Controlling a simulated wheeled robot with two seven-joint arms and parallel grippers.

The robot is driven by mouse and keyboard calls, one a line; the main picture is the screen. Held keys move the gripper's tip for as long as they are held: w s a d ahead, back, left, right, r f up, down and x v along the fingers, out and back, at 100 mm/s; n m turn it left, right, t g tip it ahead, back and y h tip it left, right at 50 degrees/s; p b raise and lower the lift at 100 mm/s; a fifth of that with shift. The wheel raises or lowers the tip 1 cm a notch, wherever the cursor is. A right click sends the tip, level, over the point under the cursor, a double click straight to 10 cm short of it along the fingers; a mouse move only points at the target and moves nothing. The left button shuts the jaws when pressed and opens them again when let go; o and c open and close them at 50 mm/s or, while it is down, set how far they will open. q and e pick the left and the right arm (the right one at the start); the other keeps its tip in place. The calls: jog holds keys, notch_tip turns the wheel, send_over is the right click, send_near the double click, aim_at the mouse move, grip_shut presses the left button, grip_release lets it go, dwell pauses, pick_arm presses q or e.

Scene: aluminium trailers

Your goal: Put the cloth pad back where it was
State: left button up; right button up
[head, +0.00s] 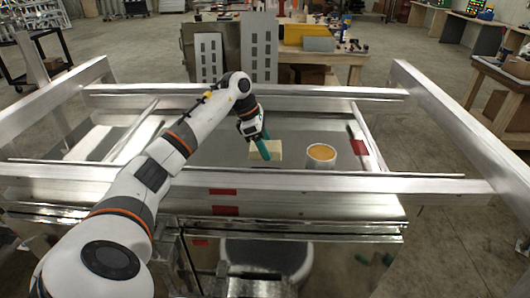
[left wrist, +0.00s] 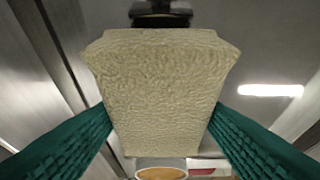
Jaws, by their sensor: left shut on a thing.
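The cloth pad (head: 273,147) is a cream, textured block. In the head view it is at my left gripper (head: 262,147), over the grey panel inside the aluminium frame. In the left wrist view the pad (left wrist: 160,85) fills the middle, between the two green fingers of my left gripper (left wrist: 160,130), which are shut on it. Whether the pad touches the panel below cannot be told. My right gripper is not in view.
A white cup-like container (head: 320,156) with orange-brown content stands just right of the pad. A red patch (head: 360,147) lies further right. Aluminium rails (head: 300,181) border the grey panel at front, back and sides.

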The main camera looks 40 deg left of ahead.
pick_arm(q)
notch_tip(320, 180, down, 4)
jog(key=shift+w+a+r+p, duration=0.1)
jog(key=shift+w+r+p, duration=0.1)
jog(key=shift+p, duration=0.3)
jog(key=shift+s+f, duration=0.1)
jog(key=shift+f, duration=0.1)
jog(key=o, duration=0.9)
jog(key=shift+r, duration=0.25)
jog(key=shift+a+r, duration=0.1)
jog(key=shift+r, duration=0.1)
jog(key=b+v, duration=0.2)
jog(key=v, duration=0.8)
jog(key=shift+s+r+b, duration=0.15)
jog(key=shift+r+b, duration=0.15)
jog(key=shift+b, duration=0.1)
jog(key=shift+s+a+r, duration=0.1)
jog(key=shift+r, duration=0.25)
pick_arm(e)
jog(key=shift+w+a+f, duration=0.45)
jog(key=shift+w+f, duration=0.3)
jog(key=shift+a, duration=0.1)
